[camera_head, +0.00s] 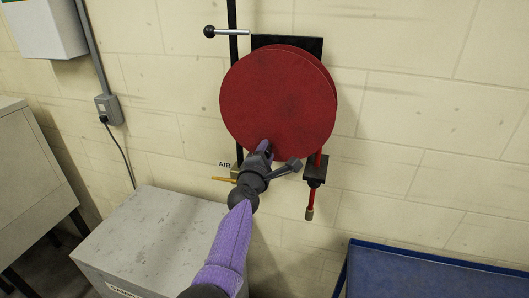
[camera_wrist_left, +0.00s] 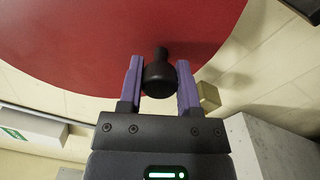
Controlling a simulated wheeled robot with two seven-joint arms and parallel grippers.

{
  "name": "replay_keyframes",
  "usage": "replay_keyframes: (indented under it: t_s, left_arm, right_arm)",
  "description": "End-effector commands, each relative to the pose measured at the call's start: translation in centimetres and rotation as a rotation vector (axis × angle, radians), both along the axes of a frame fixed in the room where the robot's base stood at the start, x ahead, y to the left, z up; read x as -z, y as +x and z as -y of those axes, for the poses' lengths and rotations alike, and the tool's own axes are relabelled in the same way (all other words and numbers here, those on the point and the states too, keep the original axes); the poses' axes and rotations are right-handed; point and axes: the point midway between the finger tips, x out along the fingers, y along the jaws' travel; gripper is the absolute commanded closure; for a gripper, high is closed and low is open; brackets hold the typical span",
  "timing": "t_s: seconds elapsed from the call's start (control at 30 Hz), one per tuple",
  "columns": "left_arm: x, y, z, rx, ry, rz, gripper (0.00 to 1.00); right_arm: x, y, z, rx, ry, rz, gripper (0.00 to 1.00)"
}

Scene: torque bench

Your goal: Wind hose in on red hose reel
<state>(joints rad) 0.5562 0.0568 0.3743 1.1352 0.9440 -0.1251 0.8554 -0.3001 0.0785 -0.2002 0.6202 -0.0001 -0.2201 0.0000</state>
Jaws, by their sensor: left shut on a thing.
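The red hose reel (camera_head: 277,98) is mounted on the wall, its round face towards me. A short red hose end (camera_head: 311,197) with a brass-coloured tip hangs below a black guide (camera_head: 314,170) at the reel's lower right. My left gripper (camera_head: 265,150) is at the lower edge of the reel's face. In the left wrist view my left gripper (camera_wrist_left: 160,85) is shut on a black crank knob (camera_wrist_left: 159,78), with a finger on each side, against the red disc (camera_wrist_left: 110,35). In the head view the gripper mostly hides the knob. My right gripper is not in view.
A black pipe with a lever (camera_head: 225,32) runs up behind the reel. A grey cabinet (camera_head: 150,235) stands below left, and a blue-topped bench (camera_head: 430,275) is at lower right.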

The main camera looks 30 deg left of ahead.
Motion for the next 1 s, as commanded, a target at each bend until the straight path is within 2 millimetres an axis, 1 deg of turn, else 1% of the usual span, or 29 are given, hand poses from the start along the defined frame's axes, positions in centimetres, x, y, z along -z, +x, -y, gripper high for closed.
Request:
replay_keyframes:
  t_s: [0.27,0.3,0.37,0.4,0.43,0.67,0.77,0.87,1.0]
  left_arm:
    - [0.2,0.0,0.0,0.001,-0.001,-0.004,1.00]
    - [0.2,0.0,0.0,0.001,-0.001,-0.004,0.48]
    - [0.2,0.0,0.0,0.001,-0.001,-0.003,0.36]
    - [0.1,0.0,0.0,0.001,-0.001,-0.003,0.27]
    - [0.1,0.0,0.0,0.001,0.000,-0.003,0.22]
    - [0.1,0.0,0.0,0.000,0.001,-0.001,0.22]
    - [0.0,-0.4,0.2,0.001,0.000,-0.001,0.22]
    - [-0.2,-2.0,0.6,0.001,0.000,-0.002,0.22]
    - [0.0,-5.2,1.4,-0.001,0.001,-0.004,0.22]
  right_arm:
    - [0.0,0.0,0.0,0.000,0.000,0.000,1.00]
    - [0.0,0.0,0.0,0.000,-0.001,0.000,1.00]
    - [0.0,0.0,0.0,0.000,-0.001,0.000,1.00]
    - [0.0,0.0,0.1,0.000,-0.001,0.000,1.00]
    - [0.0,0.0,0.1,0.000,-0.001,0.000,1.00]
    - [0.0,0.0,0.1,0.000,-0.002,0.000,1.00]
    - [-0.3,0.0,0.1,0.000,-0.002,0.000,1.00]
    - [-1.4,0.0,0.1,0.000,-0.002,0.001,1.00]
    - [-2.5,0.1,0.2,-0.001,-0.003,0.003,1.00]
